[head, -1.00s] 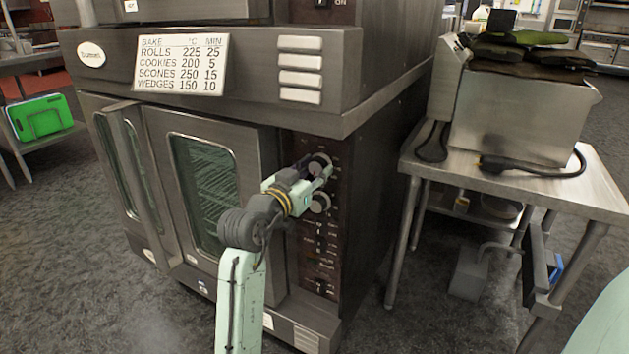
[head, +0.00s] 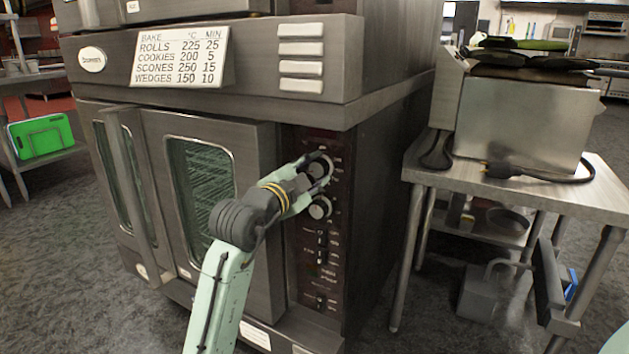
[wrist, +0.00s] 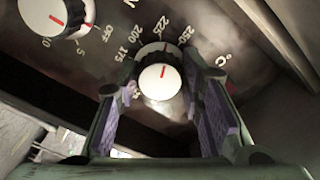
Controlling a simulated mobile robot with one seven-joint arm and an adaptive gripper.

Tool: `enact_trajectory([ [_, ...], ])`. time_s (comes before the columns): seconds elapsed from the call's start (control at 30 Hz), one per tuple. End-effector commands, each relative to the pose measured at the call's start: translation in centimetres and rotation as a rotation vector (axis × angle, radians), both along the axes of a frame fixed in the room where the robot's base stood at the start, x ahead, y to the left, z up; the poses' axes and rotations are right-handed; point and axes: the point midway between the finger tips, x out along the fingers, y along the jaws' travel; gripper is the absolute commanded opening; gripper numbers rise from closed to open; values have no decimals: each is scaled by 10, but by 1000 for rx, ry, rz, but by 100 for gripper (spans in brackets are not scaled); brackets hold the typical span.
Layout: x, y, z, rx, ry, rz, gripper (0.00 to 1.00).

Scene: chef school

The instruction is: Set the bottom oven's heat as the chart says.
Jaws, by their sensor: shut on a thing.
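The bottom oven (head: 262,165) has a dark control panel at its right side. My gripper (head: 312,172) is at the upper knob (head: 320,166). In the wrist view my gripper (wrist: 162,95) has its purple pads on both sides of this white-faced heat knob (wrist: 160,83), shut on it. The chart (head: 180,58) above the oven reads ROLLS 225 25, COOKIES 200 5, SCONES 250 15, WEDGES 150 10, under °C and MIN.
Switches (head: 321,240) sit lower on the panel. A steel table (head: 560,190) with a fryer-like unit stands at right.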

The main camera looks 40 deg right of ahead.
Motion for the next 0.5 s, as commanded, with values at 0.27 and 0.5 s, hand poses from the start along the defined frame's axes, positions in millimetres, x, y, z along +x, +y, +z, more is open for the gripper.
enact_trajectory([
  [0.27, 1, 0, -2, 89, -212, 0, 7],
  [0.5, 1, 0, -1, 138, -333, 1, 7],
])
